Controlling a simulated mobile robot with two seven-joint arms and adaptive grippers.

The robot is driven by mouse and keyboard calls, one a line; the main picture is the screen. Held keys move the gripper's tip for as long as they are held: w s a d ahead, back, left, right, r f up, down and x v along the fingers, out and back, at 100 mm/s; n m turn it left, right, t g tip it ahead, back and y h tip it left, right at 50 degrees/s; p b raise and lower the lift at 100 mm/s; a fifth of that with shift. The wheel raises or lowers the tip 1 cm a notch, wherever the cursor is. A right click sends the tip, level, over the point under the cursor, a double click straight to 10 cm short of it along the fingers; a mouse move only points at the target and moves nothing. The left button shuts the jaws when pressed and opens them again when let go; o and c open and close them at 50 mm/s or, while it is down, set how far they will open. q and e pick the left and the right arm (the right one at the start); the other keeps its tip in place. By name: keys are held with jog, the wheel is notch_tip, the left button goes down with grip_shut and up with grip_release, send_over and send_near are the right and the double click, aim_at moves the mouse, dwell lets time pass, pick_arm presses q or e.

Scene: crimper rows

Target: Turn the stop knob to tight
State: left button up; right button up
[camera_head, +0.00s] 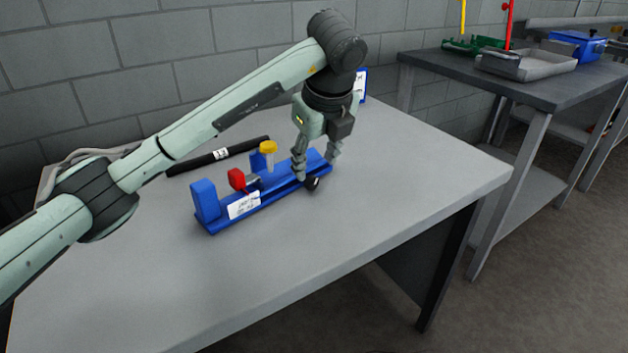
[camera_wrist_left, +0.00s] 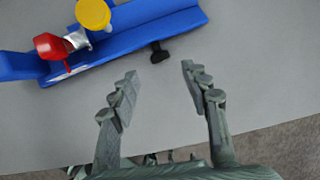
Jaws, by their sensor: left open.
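The blue crimper fixture (camera_head: 278,192) lies on the grey table. A small black knob (camera_head: 312,183), likely the stop knob, sticks out of its front side near the right end; it also shows in the left wrist view (camera_wrist_left: 159,52). Its setting cannot be read. My left gripper (camera_head: 318,170) hangs over that end with its fingers pointing down. In the left wrist view the gripper (camera_wrist_left: 159,71) is open and empty, with the knob in line with the gap just beyond the fingertips. My right gripper is not in view.
The fixture carries a red lever (camera_head: 237,179), a yellow knob (camera_head: 268,147) and a white written label (camera_head: 243,205). A black rod (camera_head: 205,160) lies behind it. The table (camera_head: 400,190) is clear in front and right. A second bench (camera_head: 520,85) holds trays.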

aim_at(315, 179)
pick_arm(q)
jog(key=x, duration=0.5)
jog(key=shift+w+f, duration=0.1)
jog(key=shift+f, duration=0.05)
jog(key=shift+w+a+f, duration=0.1)
jog(key=shift+w+f, duration=0.15)
jog(key=shift+f, duration=0.25)
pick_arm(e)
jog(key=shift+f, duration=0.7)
pick_arm(q)
grip_shut()
jog(key=shift+r+p, duration=0.1)
jog(key=shift+p, duration=0.3)
jog(key=shift+w+g+y+p, duration=0.15)
jog(key=shift+g+y+p, duration=0.15)
jog(key=shift+g+y, duration=0.5)
jog(key=shift+w+d+m+g+y, duration=0.1)
jog(key=shift+d+m+g+y, duration=0.25)
jog(key=shift+g+y, duration=0.3)
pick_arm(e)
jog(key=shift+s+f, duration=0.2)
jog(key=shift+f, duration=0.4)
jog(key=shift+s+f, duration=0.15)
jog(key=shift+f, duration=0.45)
pick_arm(q)
jog(key=shift+a, duration=0.1)
